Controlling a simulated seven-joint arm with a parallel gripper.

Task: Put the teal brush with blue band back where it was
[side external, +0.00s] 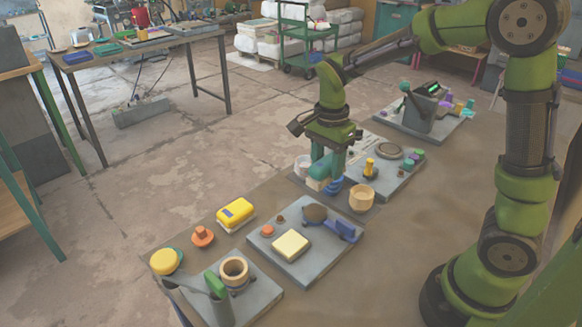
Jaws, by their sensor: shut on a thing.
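My gripper (331,160) points down over the grey board in the middle of the row, near its left edge. It is shut on what looks like the teal brush with blue band (322,169). The teal part shows between and beside the fingers. A blue part (334,187) shows just below, and I cannot tell whether it is the brush's band or a separate thing. The fingertips and the brush's lower end are partly hidden. I cannot tell whether the brush touches the board.
A white cup (302,164) and a cream block (316,184) are close to the gripper's left. A tan cup (362,198) stands close on its right. A nearer board (283,263) holds a yellow block (290,245) and a blue piece (343,229). A press-like device (424,108) stands behind.

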